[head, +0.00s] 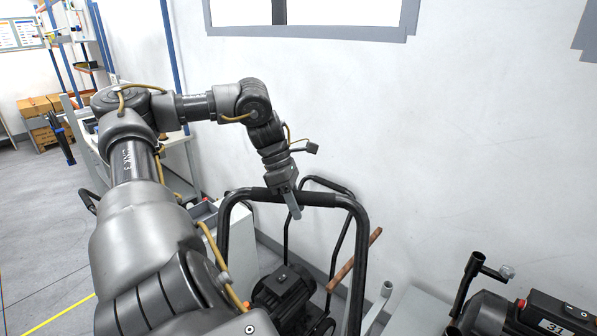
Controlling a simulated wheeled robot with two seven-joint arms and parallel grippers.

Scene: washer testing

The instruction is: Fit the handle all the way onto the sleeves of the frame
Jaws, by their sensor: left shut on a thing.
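The handle (322,199) is a black U-shaped tube with a thicker grip along its top bar. It stands upright in the lower middle of the head view, with its two legs pointing down. My left gripper (288,198) reaches down from above and is shut on the top bar, near its middle. A frame of thinner black tubes (345,243) shows behind the handle, with a dark motor (284,290) low between the legs. The lower leg ends are hidden or cut off, so I cannot see the sleeves or how the legs meet them. My right gripper is not in view.
A brown rod (353,262) slants beside the handle's right leg. A black machine (545,315) with an upright black tube (466,283) stands at the lower right. The white wall (480,130) is close behind. Open floor (40,225) lies at the left.

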